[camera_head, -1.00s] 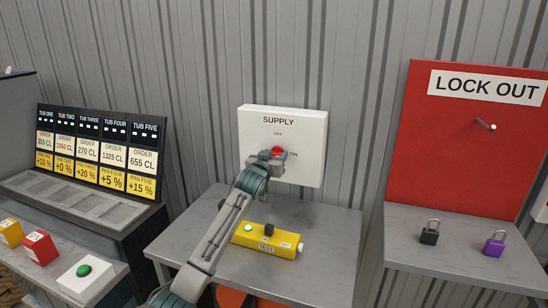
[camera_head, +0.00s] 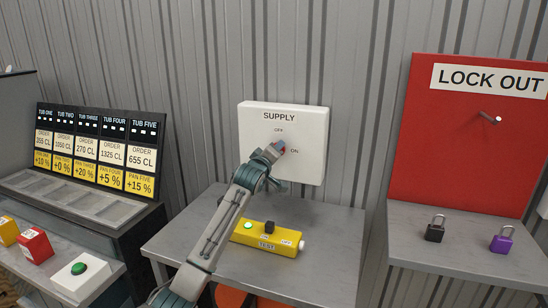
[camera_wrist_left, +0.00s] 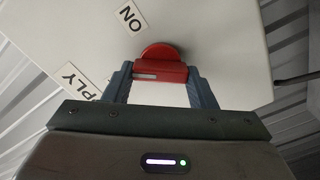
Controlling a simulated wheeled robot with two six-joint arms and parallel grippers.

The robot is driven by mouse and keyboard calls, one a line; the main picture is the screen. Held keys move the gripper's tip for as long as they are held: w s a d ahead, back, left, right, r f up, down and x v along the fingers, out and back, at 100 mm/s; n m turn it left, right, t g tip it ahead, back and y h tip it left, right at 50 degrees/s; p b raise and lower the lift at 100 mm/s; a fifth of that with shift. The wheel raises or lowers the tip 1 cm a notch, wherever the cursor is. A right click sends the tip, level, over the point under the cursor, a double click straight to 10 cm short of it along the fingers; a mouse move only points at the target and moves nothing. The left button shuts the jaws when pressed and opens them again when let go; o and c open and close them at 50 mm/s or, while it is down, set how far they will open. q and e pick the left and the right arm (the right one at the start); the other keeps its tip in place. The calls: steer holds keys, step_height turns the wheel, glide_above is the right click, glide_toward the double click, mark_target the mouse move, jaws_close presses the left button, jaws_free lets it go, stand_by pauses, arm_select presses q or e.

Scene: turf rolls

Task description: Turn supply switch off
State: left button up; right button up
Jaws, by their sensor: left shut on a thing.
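The supply switch is a red knob (camera_head: 283,148) on a white panel (camera_head: 312,165) marked SUPPLY, with an OFF label (camera_head: 278,130) above and an ON label (camera_head: 294,151) to the right. My left gripper (camera_head: 279,149) is at the knob and covers much of it. In the left wrist view, the two fingers (camera_wrist_left: 160,80) stand on either side of the knob's red grip bar (camera_wrist_left: 165,71), shut on it. The ON label (camera_wrist_left: 131,17) lies beside the knob there. The knob's exact pointing direction is hard to tell. My right gripper is not in view.
A yellow box with buttons (camera_head: 262,240) sits on the grey table (camera_head: 320,230) under the panel. To the right, a red LOCK OUT board (camera_head: 450,140) stands behind a black padlock (camera_head: 435,230) and a purple padlock (camera_head: 502,240). Button boxes (camera_head: 82,275) are at left.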

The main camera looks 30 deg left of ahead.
arm_select(q)
steer(key=shift+f+n+b, duration=0.15)
steer(key=shift+n+b, duration=1.5)
steer(key=shift+n, duration=2.15)
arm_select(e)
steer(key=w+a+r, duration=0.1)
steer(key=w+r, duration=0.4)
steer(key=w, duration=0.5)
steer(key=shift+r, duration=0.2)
arm_select(q)
steer(key=o, duration=1)
steer(key=shift+s, duration=0.1)
steer(key=shift+b+v, duration=1.25)
steer(key=shift+v, duration=4.05)
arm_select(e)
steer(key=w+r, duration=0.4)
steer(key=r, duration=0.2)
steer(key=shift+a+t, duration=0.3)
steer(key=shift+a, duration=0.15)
arm_select(q)
steer(key=shift+a, duration=0.1)
